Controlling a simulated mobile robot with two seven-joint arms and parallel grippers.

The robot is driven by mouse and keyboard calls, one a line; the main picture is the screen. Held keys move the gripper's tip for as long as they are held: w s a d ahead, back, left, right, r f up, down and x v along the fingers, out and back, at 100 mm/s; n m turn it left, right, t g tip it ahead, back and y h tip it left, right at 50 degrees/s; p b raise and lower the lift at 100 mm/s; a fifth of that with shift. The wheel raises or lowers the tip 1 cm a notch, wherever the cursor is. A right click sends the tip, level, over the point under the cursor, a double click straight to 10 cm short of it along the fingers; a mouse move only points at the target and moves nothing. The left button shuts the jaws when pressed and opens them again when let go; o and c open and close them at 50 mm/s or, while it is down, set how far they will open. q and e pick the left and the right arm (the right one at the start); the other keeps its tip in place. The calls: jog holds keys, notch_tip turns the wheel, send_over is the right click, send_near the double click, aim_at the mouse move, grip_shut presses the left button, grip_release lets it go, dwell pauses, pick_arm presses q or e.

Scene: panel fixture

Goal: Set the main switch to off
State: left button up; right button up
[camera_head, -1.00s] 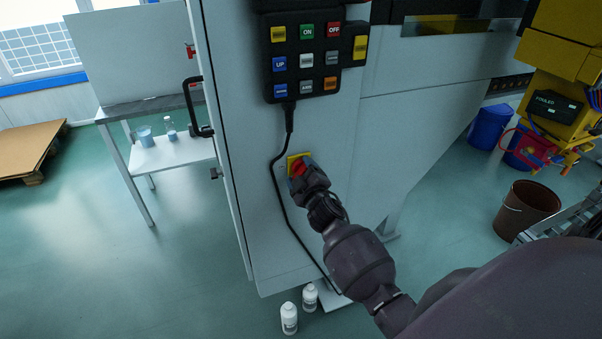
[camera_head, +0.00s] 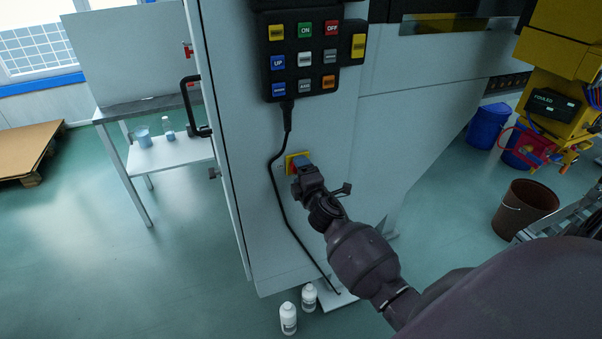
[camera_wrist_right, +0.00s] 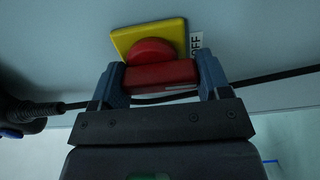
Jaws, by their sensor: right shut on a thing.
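The main switch is a red rotary knob (camera_wrist_right: 150,50) with a red grip bar (camera_wrist_right: 160,75) on a yellow square plate (camera_wrist_right: 124,41). In the head view the yellow plate (camera_head: 290,160) sits on the grey cabinet side, below the button panel. My right gripper (camera_wrist_right: 160,82) is shut on the red bar, with one blue-grey finger at each end of it. In the head view the right gripper (camera_head: 300,170) covers most of the knob. An OFF label (camera_wrist_right: 196,45) stands beside the plate, at its right in the wrist view. My left gripper is not in view.
A black button panel (camera_head: 318,75) hangs above the switch. Its black cable (camera_head: 279,200) runs down close to the plate's left. A black door handle (camera_head: 189,105) is further left. White bottles (camera_head: 288,318) stand on the floor below. The cabinet face right of the switch is clear.

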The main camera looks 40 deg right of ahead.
dwell(0.4)
jog(key=o, duration=0.9)
jog(key=v, duration=1.1)
